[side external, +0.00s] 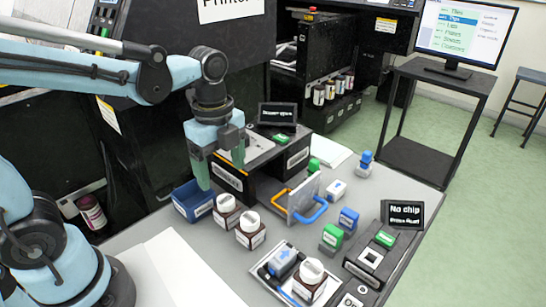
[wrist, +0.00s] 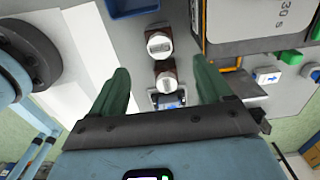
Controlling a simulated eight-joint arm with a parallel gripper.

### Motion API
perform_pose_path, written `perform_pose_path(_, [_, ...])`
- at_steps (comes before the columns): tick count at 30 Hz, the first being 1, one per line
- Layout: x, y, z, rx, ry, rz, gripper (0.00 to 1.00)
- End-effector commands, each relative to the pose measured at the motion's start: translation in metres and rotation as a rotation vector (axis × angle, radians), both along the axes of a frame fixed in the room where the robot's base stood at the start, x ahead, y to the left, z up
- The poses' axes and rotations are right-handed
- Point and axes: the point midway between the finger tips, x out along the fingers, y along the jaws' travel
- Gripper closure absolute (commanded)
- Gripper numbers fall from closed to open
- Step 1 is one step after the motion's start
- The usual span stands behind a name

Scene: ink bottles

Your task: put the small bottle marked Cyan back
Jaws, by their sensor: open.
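Two small dark-brown bottles with white caps stand side by side on the grey table: one (side external: 226,217) beside the blue bin, the other (side external: 250,236) nearer the camera. A third similar bottle (side external: 309,286) stands on a small tray (side external: 262,272) at the front. Labels are too small to read, so I cannot tell which is Cyan. My gripper (side external: 220,168) is open and empty, above the table behind the two bottles. In the wrist view the same two bottles (wrist: 159,46) (wrist: 165,80) appear between my open fingers, apart from them.
A blue bin (side external: 193,201) stands left of the bottles. A black stand (side external: 265,175) and an upright plate with orange and blue handles (side external: 303,195) are to the right. Green and blue blocks (side external: 348,220) and a black device (side external: 372,257) lie farther right. White paper (side external: 180,270) covers the front left.

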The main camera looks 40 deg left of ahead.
Motion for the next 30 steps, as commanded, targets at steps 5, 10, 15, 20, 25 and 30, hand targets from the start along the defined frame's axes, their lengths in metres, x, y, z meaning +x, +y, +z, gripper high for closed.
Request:
perform_pose_path(5, [-0.001, 0.001, 0.006, -0.001, -0.016, 0.039, 0.21])
perform_pose_path(10, [-0.006, 0.005, 0.008, -0.027, -0.124, 0.317, 0.21])
perform_pose_path(15, [-0.010, 0.012, 0.010, -0.130, -0.289, 0.765, 0.21])
perform_pose_path(20, [-0.013, 0.017, 0.010, -0.282, -0.408, 1.151, 0.21])
perform_pose_path(25, [-0.013, 0.021, 0.011, -0.426, -0.471, 1.415, 0.21])
perform_pose_path(30, [-0.013, 0.022, 0.011, -0.486, -0.487, 1.513, 0.21])
